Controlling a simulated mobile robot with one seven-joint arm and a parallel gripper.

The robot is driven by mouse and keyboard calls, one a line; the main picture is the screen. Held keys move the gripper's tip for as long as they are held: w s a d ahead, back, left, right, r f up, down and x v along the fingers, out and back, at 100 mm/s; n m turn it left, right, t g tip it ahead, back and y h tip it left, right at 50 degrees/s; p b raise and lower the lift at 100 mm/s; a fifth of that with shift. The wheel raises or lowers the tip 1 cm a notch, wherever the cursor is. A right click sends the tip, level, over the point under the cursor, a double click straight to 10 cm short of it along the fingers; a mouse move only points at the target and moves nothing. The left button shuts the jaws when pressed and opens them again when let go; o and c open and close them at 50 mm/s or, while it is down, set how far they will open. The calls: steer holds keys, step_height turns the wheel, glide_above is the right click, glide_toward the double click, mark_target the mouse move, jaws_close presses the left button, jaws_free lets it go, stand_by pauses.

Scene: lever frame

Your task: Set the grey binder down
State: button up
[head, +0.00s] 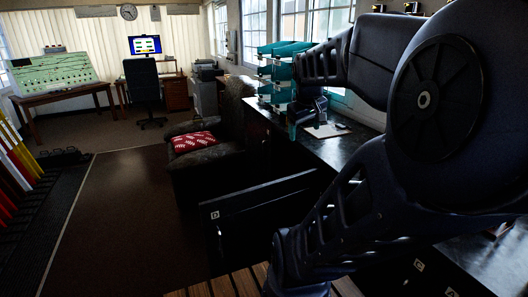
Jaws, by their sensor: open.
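My arm reaches in from the right, over the dark desk (352,150), and bends down at the teal tray stack (272,88). My gripper (303,118) is at its end, low above the desk, beside the trays. It is small and dark here, but it is open. I cannot make out a grey binder for certain. A pale flat sheet or board (327,131) lies on the desk just right of my gripper, with a small dark object on it. What is directly behind and below my gripper is hidden.
An armchair (205,165) with a red patterned cushion (193,142) stands left of the desk. Coloured levers (15,165) line the far left. An office chair (143,85) and a track diagram table (60,95) are at the back. The brown floor between is clear.

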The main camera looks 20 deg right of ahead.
steer(key=shift+o, duration=0.5)
steer(key=s+a+f+y, duration=0.1)
steer(key=a+f, duration=0.1)
steer(key=a, duration=0.5)
steer(key=a+f+m+y, duration=0.1)
steer(key=a+f, duration=0.1)
steer(key=a, duration=0.5)
steer(key=shift+s+a+f, duration=0.25)
steer(key=shift+s+a, duration=0.15)
